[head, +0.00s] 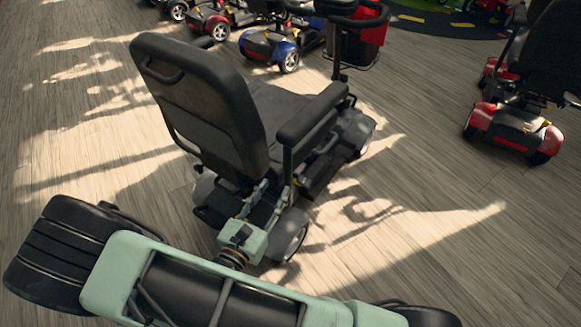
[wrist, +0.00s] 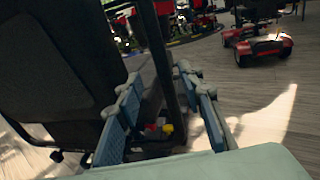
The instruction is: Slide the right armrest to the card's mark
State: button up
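The right armrest (head: 312,112) is a dark pad on the right side of the black scooter seat (head: 200,90), held up by a dark post (head: 288,163). My gripper (head: 279,184) is low behind the seat near this post. In the wrist view, my gripper (wrist: 160,85) has its two blue-padded fingers spread. A dark upright post (wrist: 157,50) shows in the gap between them. I cannot tell whether either finger touches it. Small red, yellow and white parts (wrist: 158,130) show low between the fingers. I cannot make out a card or its mark.
The seat back (wrist: 50,70) stands close on the left of my gripper. A red scooter (head: 515,125) is at the right, a blue one (head: 270,45) and others at the back. The wooden floor (head: 420,240) to the right is clear.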

aim_at(286, 171)
jog(key=b+x, duration=0.1)
jog(key=x, duration=0.8)
jog(key=shift+w+d+b, duration=0.1)
jog(key=shift+d+b, duration=0.05)
jog(key=shift+b, duration=0.15)
jog(key=shift+c, duration=0.2)
grip_shut()
